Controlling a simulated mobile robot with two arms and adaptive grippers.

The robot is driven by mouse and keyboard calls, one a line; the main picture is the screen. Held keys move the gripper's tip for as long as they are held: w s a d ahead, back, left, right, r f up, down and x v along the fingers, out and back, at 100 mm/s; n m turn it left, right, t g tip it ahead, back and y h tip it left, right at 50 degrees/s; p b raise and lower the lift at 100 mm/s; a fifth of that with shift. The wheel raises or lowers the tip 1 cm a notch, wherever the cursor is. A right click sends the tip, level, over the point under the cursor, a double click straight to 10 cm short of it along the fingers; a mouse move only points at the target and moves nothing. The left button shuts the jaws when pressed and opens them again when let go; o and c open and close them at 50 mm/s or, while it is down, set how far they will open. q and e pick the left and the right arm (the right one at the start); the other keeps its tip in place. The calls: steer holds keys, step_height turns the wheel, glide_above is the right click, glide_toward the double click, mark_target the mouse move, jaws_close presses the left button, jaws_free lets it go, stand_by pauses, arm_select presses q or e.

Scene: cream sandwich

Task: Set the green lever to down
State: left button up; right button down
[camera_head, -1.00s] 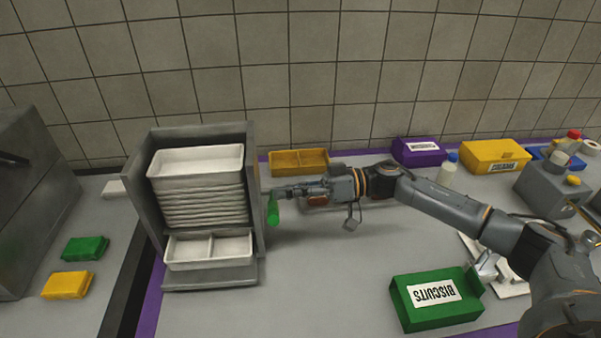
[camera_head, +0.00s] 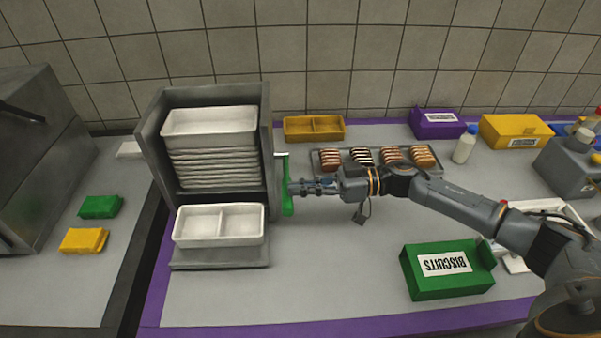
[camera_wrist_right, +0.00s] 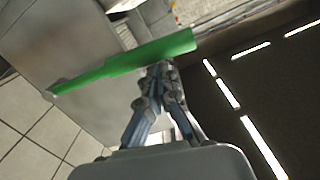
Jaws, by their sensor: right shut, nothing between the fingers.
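The green lever (camera_head: 288,203) is on the right side of a grey tray dispenser (camera_head: 150,130). In the head view it runs downward from a thin pale rod near its top, its wider grip end lowest. In the right wrist view the lever (camera_wrist_right: 130,62) crosses just beyond my fingertips. My right gripper (camera_head: 296,187) is shut and empty, its fingertips right beside the lever's middle; I cannot tell whether they touch. It also shows in the wrist view (camera_wrist_right: 158,72). My left gripper is not in view.
The dispenser holds a stack of white trays (camera_head: 210,128), with a divided white tray (camera_head: 218,240) at its bottom. A green biscuits box (camera_head: 420,285) stands front right. The counter front middle is clear.

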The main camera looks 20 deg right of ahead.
steer(key=shift+s+f, duration=0.1)
steer(key=shift+f, duration=0.3)
steer(key=s+d+r, duration=0.2)
steer(key=d+r, duration=0.2)
steer(key=d, duration=0.6)
steer(key=shift+s+d+r, duration=0.2)
steer(key=shift+s, duration=0.15)
